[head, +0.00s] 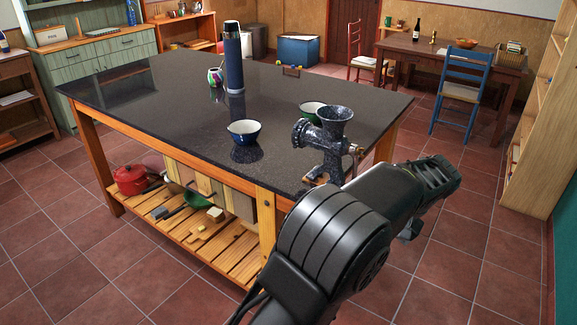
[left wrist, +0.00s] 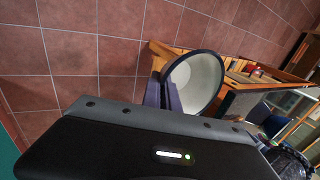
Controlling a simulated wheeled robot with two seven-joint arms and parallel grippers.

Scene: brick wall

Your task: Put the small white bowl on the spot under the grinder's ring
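The small white bowl (left wrist: 196,82) shows in the left wrist view, with a pale inside and a dark rim. My left gripper (left wrist: 165,95) has its fingers at the near side of the rim and appears shut on it. In the head view my left arm ends in the black gripper (head: 425,200) to the right of the grinder, over the floor beyond the table edge; the held bowl is hidden there. The blue speckled grinder (head: 330,140) stands at the table's near right corner, its ring (head: 354,150) facing right. The spot under it is hidden by my arm. My right gripper is not in view.
The table's left part is clear. A blue chair (head: 462,95) stands behind right.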

